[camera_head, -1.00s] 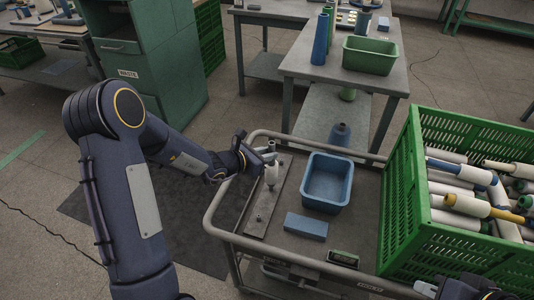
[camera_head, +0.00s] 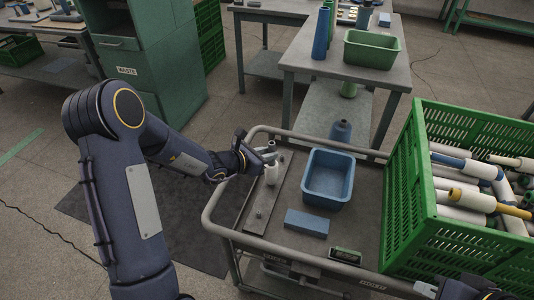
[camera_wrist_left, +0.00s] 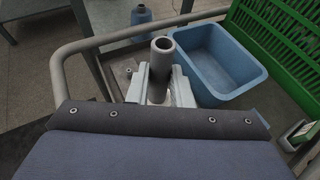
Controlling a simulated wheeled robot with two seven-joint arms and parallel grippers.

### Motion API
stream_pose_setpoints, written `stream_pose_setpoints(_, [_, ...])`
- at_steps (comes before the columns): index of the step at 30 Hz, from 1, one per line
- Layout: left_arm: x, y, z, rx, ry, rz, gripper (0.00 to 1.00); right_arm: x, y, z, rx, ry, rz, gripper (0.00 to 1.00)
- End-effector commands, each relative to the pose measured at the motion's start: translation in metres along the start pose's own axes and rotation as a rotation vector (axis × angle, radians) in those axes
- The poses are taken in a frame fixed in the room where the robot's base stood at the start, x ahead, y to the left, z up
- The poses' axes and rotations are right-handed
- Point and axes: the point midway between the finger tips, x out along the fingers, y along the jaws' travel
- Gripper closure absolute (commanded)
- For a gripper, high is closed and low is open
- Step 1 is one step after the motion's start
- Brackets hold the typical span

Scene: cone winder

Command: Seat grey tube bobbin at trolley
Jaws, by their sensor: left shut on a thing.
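The grey tube bobbin (camera_wrist_left: 161,58) stands upright between the fingers of my left gripper (camera_wrist_left: 160,88), its grey tube end upward in the left wrist view. I cannot tell whether a peg is inside the tube. The trolley (camera_head: 212,222) has a grey tubular rail. My right gripper (camera_head: 462,288) shows only partly at the bottom right edge; its jaws are unclear.
A blue bin (camera_head: 327,180), a blue block (camera_head: 306,224) and a small display box (camera_head: 345,256) are on the trolley. A green crate (camera_head: 405,190) full of bobbins stands at the right. A table with a green bin (camera_head: 371,51) is behind.

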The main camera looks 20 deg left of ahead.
Motion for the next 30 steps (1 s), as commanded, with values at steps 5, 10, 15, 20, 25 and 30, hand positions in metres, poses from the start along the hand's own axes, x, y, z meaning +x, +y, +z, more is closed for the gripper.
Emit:
stream_pose_setpoints(5, [0.001, 0.0, -0.002, 0.0, -0.001, 0.0, 1.0, 0.002, 0.001, 0.001, 0.0, 0.0, 0.0, 1.0])
stream_pose_setpoints(10, [0.001, 0.0, -0.002, 0.0, -0.001, 0.0, 1.0, 0.002, 0.001, 0.001, 0.0, 0.0, 0.0, 1.0])
stream_pose_setpoints(15, [0.001, 0.0, -0.002, 0.0, -0.001, 0.0, 1.0, 0.003, 0.001, 0.001, 0.0, 0.0, 0.0, 1.0])
stream_pose_setpoints(20, [0.002, 0.0, -0.005, 0.0, -0.001, 0.0, 1.0, 0.006, 0.003, 0.003, 0.0, 0.0, 0.0, 1.0])
stream_pose_setpoints(25, [0.003, 0.0, -0.008, 0.0, -0.001, 0.0, 1.0, 0.009, 0.004, 0.005, 0.0, 0.0, 0.0, 1.0])
stream_pose_setpoints(30, [0.004, 0.0, -0.01, 0.0, -0.001, 0.0, 1.0, 0.013, 0.006, 0.006, 0.0, 0.0, 0.0, 1.0])
